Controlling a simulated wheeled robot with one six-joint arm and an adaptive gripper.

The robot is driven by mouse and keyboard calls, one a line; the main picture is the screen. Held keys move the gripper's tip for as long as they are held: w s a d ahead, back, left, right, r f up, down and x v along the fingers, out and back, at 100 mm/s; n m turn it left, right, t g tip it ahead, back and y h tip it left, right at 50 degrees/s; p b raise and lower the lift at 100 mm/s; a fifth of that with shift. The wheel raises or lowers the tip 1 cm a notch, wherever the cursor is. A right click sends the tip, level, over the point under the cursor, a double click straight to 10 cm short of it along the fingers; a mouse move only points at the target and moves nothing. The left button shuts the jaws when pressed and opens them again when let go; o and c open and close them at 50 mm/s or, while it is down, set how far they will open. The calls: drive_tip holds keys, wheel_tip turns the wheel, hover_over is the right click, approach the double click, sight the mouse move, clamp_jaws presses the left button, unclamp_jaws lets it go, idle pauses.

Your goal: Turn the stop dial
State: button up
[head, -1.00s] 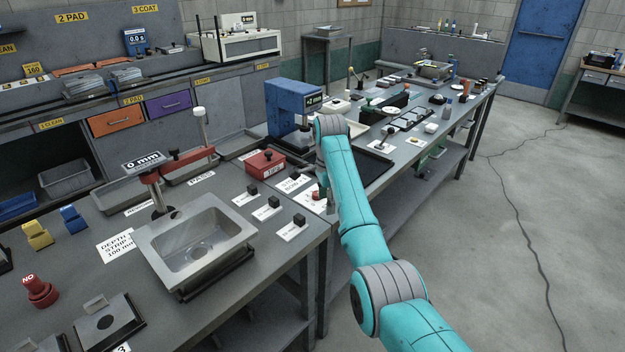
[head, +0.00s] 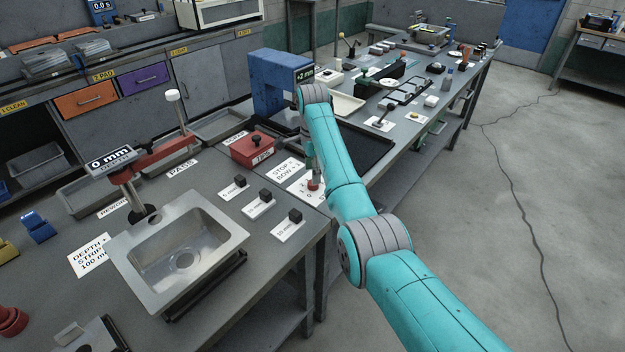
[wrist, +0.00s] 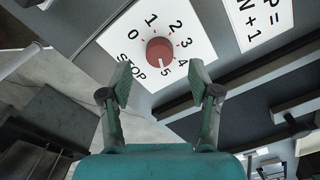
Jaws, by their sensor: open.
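The stop dial (wrist: 159,51) is a round red knob on a white card (wrist: 130,60) marked STOP, with the numbers 0 to 5 around the knob. A pale mark on the knob seems to face the 5. The dial (head: 314,184) also shows in the head view, partly behind my arm, near the table's front edge. My gripper (wrist: 160,83) is open and empty in the wrist view. Its two fingers stand apart, with the knob just beyond and between their tips in the picture. I see no contact with the knob.
A "STOP = ROW + 1" sign (head: 284,169) lies behind the dial. A blue press (head: 280,80) stands behind, beside a black tray (head: 366,146).

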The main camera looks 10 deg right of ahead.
drive_tip(key=shift+f, duration=2)
drive_tip(key=c, duration=1.2)
